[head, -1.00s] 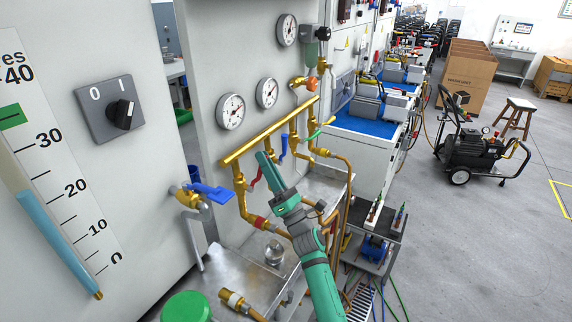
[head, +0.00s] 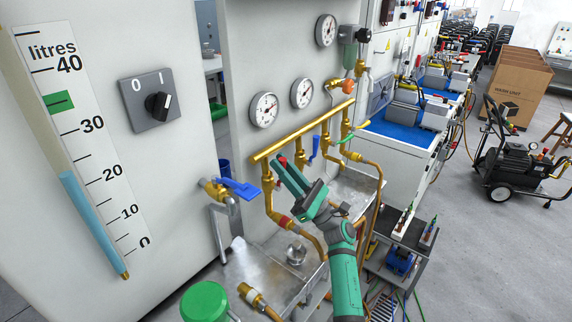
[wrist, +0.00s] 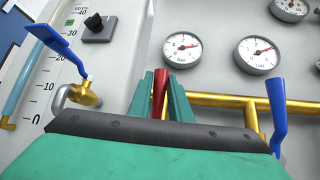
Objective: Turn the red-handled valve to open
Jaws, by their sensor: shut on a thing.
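The red valve handle (wrist: 160,92) stands upright between my gripper's fingers in the wrist view. In the head view only a small red part (head: 283,161) shows at the fingertips. My gripper (head: 282,168) is green and shut on this handle, just below the brass manifold pipe (head: 305,131). The fingers also show in the wrist view (wrist: 161,95), one on each side of the handle. The valve body behind the handle is mostly hidden by the gripper.
A blue-handled tap (head: 238,187) sticks out to the left of my gripper. Another blue handle (head: 314,147) hangs close on the right. Pressure gauges (head: 264,109) are above the pipe. A metal bench (head: 262,267) and green lid (head: 204,301) lie below.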

